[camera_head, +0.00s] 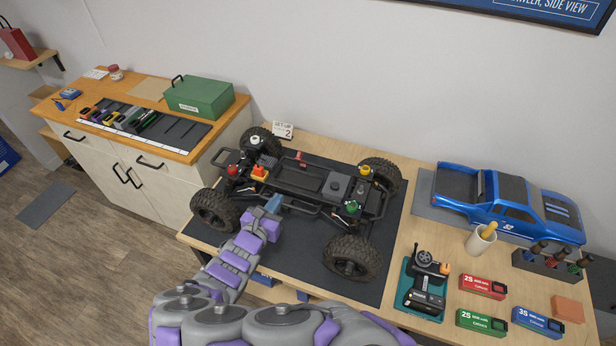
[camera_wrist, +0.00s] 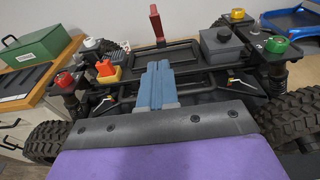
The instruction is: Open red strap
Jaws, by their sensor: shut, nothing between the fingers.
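The black RC crawler chassis (camera_head: 325,180) sits on a dark mat with its body off. The red strap (camera_head: 300,158) is a small red piece near the middle of the chassis. In the wrist view the red strap (camera_wrist: 155,24) stands up, slightly tilted, at the far side of a black tray (camera_wrist: 165,55). My gripper (camera_head: 273,203) is at the near side of the chassis, short of the strap and apart from it. In the wrist view the blue-grey fingers of my gripper (camera_wrist: 156,68) are together with nothing between them, pointing toward the tray.
An orange-and-yellow part (camera_wrist: 106,70) and a red knob (camera_wrist: 64,80) stand left of my fingers; a grey box (camera_wrist: 221,42) stands to the right. Large tyres (camera_head: 352,258) flank the near side. A blue truck body (camera_head: 510,203), controller (camera_head: 425,285) and battery packs (camera_head: 483,287) lie to the right.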

